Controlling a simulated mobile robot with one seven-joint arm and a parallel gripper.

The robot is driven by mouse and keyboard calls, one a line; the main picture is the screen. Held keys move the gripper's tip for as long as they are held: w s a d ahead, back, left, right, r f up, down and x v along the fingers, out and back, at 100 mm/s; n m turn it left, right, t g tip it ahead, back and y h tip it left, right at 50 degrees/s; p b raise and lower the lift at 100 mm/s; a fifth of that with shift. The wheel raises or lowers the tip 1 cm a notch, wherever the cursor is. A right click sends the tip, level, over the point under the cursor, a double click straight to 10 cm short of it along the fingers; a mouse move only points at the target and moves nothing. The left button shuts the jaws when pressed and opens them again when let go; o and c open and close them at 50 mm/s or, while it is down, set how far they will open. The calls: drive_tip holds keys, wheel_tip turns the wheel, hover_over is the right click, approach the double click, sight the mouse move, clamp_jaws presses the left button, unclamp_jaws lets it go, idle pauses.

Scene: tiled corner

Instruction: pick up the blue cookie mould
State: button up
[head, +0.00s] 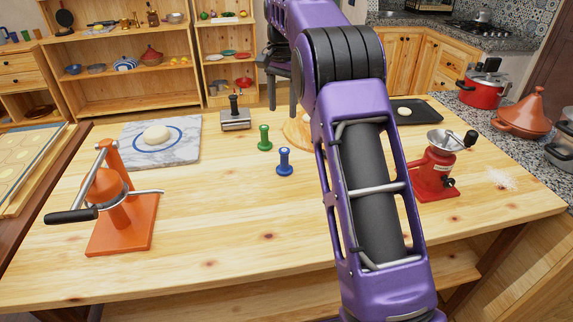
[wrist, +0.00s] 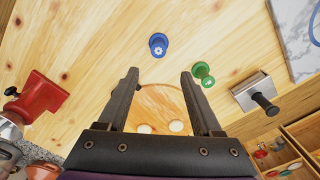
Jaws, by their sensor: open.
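The blue cookie mould (head: 284,162) stands upright on the wooden table, left of my arm in the head view. In the wrist view the blue cookie mould (wrist: 158,45) lies just beyond the fingertips, nearly centred between them. My gripper (wrist: 159,74) is open with nothing between its fingers. In the head view my gripper (head: 282,108) is partly hidden by my arm and hangs behind the mould, over the back part of the table. A similar green mould (head: 264,138) stands close behind and left of the blue one, and also shows in the wrist view (wrist: 203,75).
A round wooden board (wrist: 155,98) lies under my gripper. A metal press with a black handle (head: 235,115) and a marble slab with dough (head: 184,153) are at the back left. An orange press (head: 122,220) stands front left, a red grinder (head: 434,175) right. The front middle is clear.

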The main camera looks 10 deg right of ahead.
drive_tip(key=b, duration=0.2)
hover_over(284, 150)
wheel_tip(284, 150, down, 10)
drive_tip(key=shift+s+a+r, duration=0.1)
drive_tip(key=shift+a+r, duration=0.05)
drive_tip(key=shift+d+f, duration=0.2)
drive_tip(key=shift+f, duration=2.55)
clamp_jaws()
